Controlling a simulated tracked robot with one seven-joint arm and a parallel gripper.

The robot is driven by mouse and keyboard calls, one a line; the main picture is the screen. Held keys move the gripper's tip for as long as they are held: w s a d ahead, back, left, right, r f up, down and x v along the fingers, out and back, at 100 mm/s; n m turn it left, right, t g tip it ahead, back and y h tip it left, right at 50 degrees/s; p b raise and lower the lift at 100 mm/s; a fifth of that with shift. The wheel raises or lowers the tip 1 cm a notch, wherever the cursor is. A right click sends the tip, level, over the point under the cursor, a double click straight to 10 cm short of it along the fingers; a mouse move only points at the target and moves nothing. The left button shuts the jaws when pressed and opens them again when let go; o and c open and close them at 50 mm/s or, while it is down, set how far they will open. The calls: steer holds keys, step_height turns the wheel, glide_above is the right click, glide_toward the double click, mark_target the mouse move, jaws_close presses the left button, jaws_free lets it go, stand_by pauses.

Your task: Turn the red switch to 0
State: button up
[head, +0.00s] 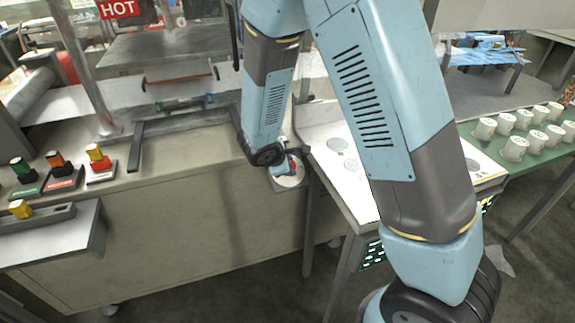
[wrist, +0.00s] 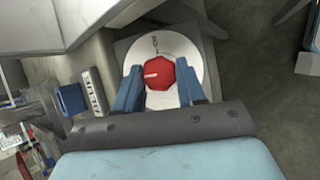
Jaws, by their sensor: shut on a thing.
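The red switch (wrist: 159,73) is an octagonal knob on a round white dial in the wrist view. A pale pointer mark on the knob points to the left. A dark mark stands on the dial above the knob, too small to read surely. My gripper (wrist: 160,84) has its two blue fingers on the left and right sides of the knob, shut on it. In the head view the white dial (head: 290,179) sits on the front of the beige cabinet, with my gripper (head: 284,166) at it and most of the knob hidden.
In the head view, several coloured knobs, one a red and yellow one (head: 97,155), stand on the cabinet top at left. A white-topped table (head: 345,180) stands close to the right of the dial. White mugs (head: 514,148) stand on a green surface (head: 548,177) further right.

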steer(key=shift+s+f+n, duration=0.1)
steer(key=shift+n, duration=0.5)
steer(key=o, duration=1.1)
steer(key=shift+c, duration=0.2)
steer(key=v, duration=1.3)
steer(key=shift+s, duration=0.4)
steer(key=shift+r, duration=0.25)
